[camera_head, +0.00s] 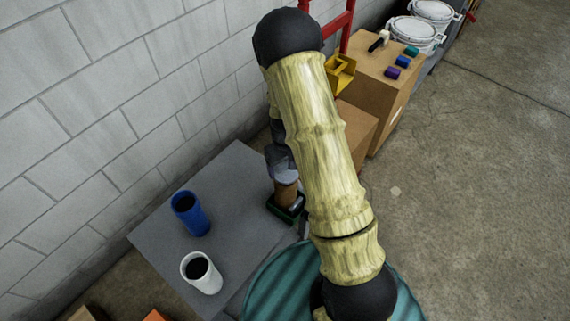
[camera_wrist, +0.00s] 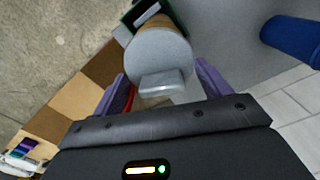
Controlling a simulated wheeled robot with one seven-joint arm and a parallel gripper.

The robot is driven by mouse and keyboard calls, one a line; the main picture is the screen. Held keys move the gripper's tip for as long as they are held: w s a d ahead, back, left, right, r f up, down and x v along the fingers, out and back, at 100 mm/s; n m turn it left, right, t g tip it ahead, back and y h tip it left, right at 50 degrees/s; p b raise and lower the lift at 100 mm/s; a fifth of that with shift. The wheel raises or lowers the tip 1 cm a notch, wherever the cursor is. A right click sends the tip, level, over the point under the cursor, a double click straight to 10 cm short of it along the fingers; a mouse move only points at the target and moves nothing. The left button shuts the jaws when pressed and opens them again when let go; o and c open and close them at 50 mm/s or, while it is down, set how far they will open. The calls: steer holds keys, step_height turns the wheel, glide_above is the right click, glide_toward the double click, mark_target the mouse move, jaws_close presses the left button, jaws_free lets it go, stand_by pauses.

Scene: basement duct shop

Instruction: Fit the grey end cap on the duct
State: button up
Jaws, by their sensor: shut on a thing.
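The grey end cap (camera_wrist: 158,58) is a round disc with a pale block-like grip on its face. My gripper (camera_wrist: 163,84) is shut on that grip, with its purple fingers on either side. In the head view the cap (camera_head: 283,172) sits at the top of the brown upright duct (camera_head: 287,194), whose foot stands in a dark green holder (camera_head: 290,212). Cap and duct look in line and touching or nearly so; I cannot tell how far the cap is seated. My arm hides part of the holder and gripper in the head view.
A blue cup (camera_head: 190,214) and a white cup (camera_head: 201,271) stand on the grey table (camera_head: 160,238), left of the duct. A block wall (camera_head: 120,100) runs behind. Cardboard boxes (camera_head: 372,85) stand beyond the table. A ribbed teal drum (camera_head: 270,290) is in front.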

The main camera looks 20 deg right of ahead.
mark_target(285, 164)
steer(key=shift+f+b, duration=0.3)
steer(key=shift+f, duration=0.15)
steer(key=o, duration=0.7)
steer(key=shift+r, duration=0.15)
steer(key=shift+r+p, duration=4.4)
steer(key=shift+r, duration=0.95)
steer(key=shift+r, duration=0.1)
